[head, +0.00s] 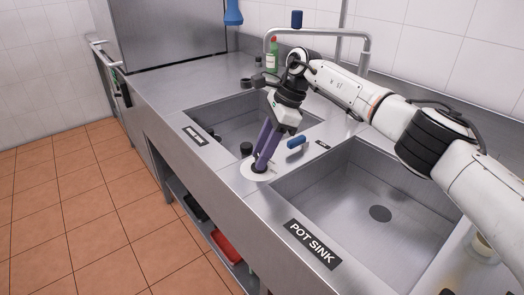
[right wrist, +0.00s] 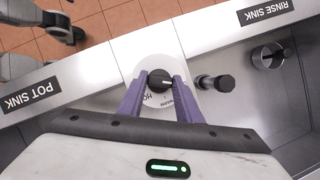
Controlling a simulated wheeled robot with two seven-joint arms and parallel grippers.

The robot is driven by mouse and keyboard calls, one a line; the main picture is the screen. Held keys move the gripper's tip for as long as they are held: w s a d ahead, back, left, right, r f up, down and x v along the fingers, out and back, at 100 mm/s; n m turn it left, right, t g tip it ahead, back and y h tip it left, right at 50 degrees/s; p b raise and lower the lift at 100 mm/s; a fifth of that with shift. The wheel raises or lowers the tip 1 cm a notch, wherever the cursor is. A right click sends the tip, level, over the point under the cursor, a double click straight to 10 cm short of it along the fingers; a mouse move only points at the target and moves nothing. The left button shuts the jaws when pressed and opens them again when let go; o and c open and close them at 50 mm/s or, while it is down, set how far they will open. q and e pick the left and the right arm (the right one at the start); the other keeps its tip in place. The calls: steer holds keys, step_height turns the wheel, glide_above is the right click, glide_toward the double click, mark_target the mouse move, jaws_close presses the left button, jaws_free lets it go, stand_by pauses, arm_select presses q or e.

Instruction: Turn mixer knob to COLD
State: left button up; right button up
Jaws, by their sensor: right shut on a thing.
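The mixer knob (right wrist: 160,81) is a small black round knob with a white mark. It sits on a round white dial plate (right wrist: 141,65) on the steel strip between two sinks; the plate also shows in the head view (head: 249,173). In the right wrist view the white mark points roughly right. Part of the dial lettering shows below the knob, starting with "HO"; the fingers hide the rest, and I cannot read COLD. My right gripper (head: 258,168) has its purple fingers shut on the knob from both sides. My left gripper is not in view.
A black-topped post (head: 246,149) stands close beside the dial at the rinse sink side. A blue handle (head: 296,142) is behind the fingers. The pot sink (head: 420,235) is empty. A tall faucet (head: 366,48) and a green bottle (head: 273,57) stand at the back.

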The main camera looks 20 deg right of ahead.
steer(key=shift+r, duration=0.1)
stand_by(0.3)
steer(key=o, duration=1)
steer(key=shift+o, duration=0.2)
steer(key=v, duration=1)
steer(key=shift+r, duration=0.15)
